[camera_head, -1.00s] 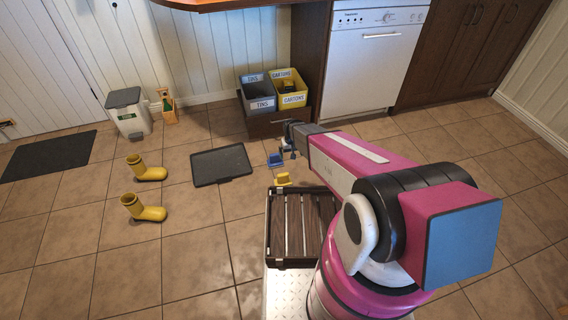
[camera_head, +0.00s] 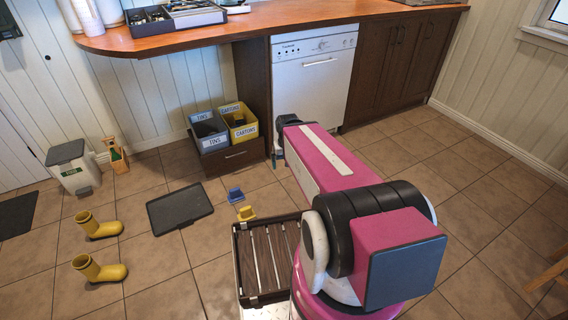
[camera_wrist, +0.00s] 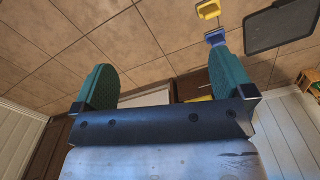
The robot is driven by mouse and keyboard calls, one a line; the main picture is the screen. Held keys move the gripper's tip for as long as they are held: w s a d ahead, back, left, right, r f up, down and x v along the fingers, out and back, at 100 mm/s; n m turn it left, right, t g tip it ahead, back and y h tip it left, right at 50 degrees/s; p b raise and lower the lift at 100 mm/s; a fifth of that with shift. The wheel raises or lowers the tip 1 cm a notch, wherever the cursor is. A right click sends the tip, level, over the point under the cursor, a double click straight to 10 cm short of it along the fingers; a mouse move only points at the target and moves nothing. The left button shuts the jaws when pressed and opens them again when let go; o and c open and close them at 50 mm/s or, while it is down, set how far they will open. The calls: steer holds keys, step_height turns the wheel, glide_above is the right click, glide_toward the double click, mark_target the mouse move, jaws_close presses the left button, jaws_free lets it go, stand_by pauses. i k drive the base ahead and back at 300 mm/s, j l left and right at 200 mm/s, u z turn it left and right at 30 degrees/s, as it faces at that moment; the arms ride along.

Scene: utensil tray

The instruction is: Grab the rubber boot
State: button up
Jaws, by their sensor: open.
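Two yellow rubber boots stand on the tiled floor at the left of the head view. One boot (camera_head: 98,225) is farther back, and the other boot (camera_head: 99,269) is nearer. Both stand upright with toes to the right. My gripper (camera_head: 277,150) is at the end of my arm, in front of the dishwasher side, well to the right of the boots. In the wrist view, my gripper (camera_wrist: 160,90) has its two green fingers wide apart with nothing between them. No boot shows in the wrist view.
A black tray (camera_head: 180,208) lies on the floor right of the boots. A blue scoop-like item (camera_head: 235,194) and a yellow one (camera_head: 246,213) lie nearby. Tins and cartons bins (camera_head: 209,134) stand by the counter. A white bin (camera_head: 73,167) is at the wall. Floor between is open.

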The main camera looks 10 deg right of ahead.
mark_target(97, 275)
steer(key=u, duration=2.1)
steer(key=i+l+u, duration=0.1)
steer(key=i, duration=0.25)
steer(key=i+l+u, duration=0.15)
steer(key=i+l, duration=0.1)
steer(key=i, duration=0.1)
